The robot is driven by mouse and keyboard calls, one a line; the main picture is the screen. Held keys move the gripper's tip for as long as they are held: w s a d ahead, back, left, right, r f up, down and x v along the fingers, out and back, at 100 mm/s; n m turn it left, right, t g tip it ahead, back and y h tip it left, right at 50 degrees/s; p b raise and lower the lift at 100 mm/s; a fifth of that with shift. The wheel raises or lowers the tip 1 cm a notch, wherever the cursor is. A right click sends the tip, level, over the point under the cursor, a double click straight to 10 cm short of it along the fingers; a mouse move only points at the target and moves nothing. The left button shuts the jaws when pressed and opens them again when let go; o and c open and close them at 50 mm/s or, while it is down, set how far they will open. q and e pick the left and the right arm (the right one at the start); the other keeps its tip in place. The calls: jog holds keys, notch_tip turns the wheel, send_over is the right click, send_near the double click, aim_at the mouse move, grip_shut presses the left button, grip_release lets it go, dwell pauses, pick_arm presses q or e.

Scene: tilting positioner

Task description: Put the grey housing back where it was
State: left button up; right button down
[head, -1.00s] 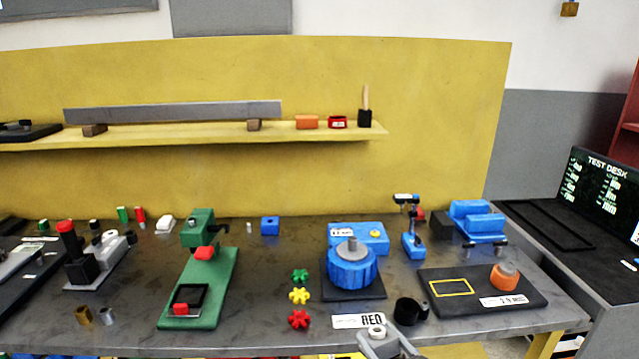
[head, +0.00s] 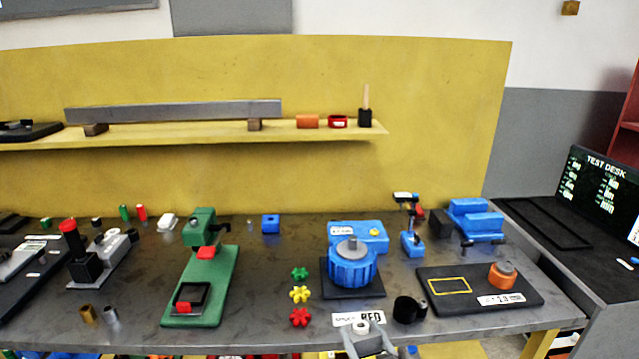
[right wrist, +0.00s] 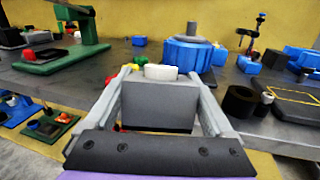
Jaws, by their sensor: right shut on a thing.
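The grey housing (right wrist: 157,104) is a dark grey block with a pale round boss on top. In the right wrist view it sits between the two fingers of my right gripper (right wrist: 160,95), which is shut on it. In the head view my right gripper (head: 363,342) is at the table's front edge, in front of the blue round positioner, with the housing's pale top (head: 361,327) showing between its fingers. The blue positioner (head: 352,268) stands on a dark base plate with a grey hub on top. My left gripper is not in view.
A black mat (head: 430,288) with a yellow outlined rectangle carries an orange part (head: 502,276). A black cylinder (head: 405,309) stands just right of my gripper. Red, yellow and green knobs (head: 300,294) lie left of the positioner. A green press (head: 208,290) stands further left.

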jog(key=d, duration=0.7)
jog(key=a, duration=1)
jog(key=shift+s+f, duration=0.1)
jog(key=shift+s, duration=0.1)
jog(key=shift+a+b, duration=0.2)
jog(key=shift+b, duration=0.1)
jog(key=s+a+r+n+g+y+b, duration=0.1)
jog(key=s+a+n+g+y+b, duration=0.4)
jog(key=a+n+g+y+b, duration=0.2)
jog(key=n+y+b, duration=0.1)
jog(key=y+b, duration=0.1)
jog(key=shift+g+y, duration=0.3)
